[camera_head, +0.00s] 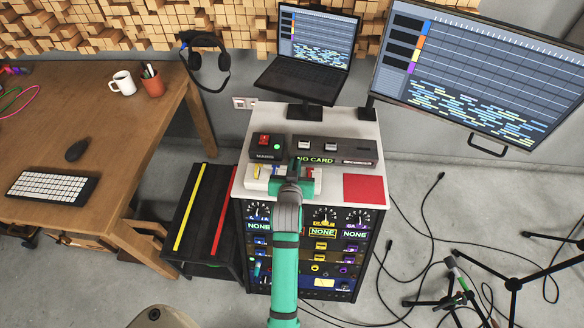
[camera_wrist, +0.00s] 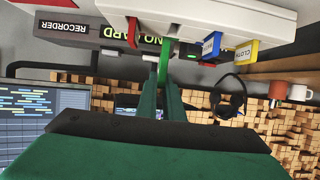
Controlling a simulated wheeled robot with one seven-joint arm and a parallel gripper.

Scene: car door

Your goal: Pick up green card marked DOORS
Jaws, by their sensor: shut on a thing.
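A green card (camera_wrist: 168,56) shows edge-on in the wrist view, at the side of the white card holder (camera_wrist: 215,18). Its DOORS marking is not readable. My gripper (camera_wrist: 163,76) is shut on this card, one finger on each side. In the head view my gripper (camera_head: 293,172) is over the middle of the white holder (camera_head: 248,183) and hides the green card. A blue card (camera_wrist: 211,45) and a yellow card marked CLOTH (camera_wrist: 246,51) stand in the holder beside it. I cannot tell whether the green card is clear of its slot.
The black recorder (camera_head: 345,148) behind the holder shows NO CARD. A small box (camera_head: 267,146) with a red switch and green light stands left of it. A red square (camera_head: 363,188) lies right on the rack top. A laptop (camera_head: 308,60) and large monitor (camera_head: 480,75) stand behind.

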